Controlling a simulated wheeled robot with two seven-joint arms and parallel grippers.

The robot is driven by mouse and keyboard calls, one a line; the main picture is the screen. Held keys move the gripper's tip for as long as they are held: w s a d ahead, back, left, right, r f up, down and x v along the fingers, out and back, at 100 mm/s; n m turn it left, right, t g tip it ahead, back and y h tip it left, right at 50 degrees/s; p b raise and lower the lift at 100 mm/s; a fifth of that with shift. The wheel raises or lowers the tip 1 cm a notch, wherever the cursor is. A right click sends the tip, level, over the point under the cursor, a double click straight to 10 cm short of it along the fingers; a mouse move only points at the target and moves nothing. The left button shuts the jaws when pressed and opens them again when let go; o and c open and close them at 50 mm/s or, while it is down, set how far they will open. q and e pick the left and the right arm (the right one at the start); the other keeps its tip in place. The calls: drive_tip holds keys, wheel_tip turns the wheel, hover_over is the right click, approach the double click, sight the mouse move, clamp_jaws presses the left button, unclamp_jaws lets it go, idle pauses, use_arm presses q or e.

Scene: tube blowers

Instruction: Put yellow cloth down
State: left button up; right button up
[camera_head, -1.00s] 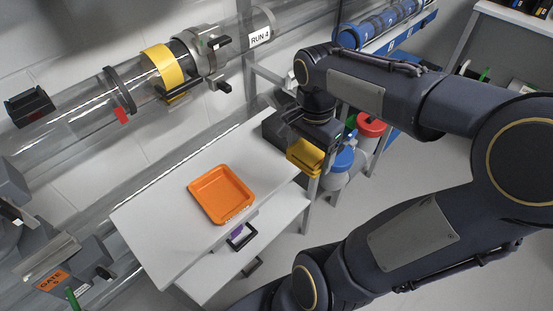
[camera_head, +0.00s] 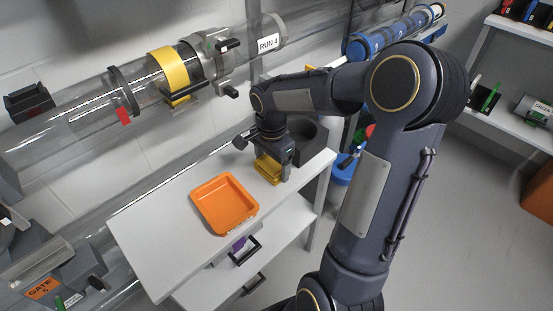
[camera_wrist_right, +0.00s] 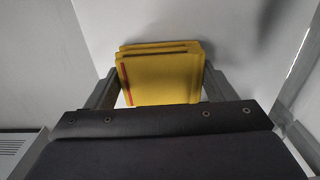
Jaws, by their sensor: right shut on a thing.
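The yellow cloth (camera_head: 269,168) is a folded block in my right gripper (camera_head: 272,160), over the back right part of the white table (camera_head: 160,226). The right wrist view also shows the cloth (camera_wrist_right: 160,76), with a red stripe at its left edge, between the two fingers (camera_wrist_right: 158,90). The gripper is shut on it and points down. I cannot tell whether the cloth touches the table top. My left gripper does not show.
An orange tray (camera_head: 223,204) lies on the table, left of and in front of the cloth. A dark round holder (camera_head: 308,138) stands at the table's back right corner. A clear tube with a yellow band (camera_head: 174,74) runs along the wall behind.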

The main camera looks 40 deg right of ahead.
drive_tip(key=shift+f, duration=0.1)
drive_tip(key=shift+f, duration=0.15)
drive_tip(key=o, duration=1)
drive_tip(key=shift+o, duration=0.2)
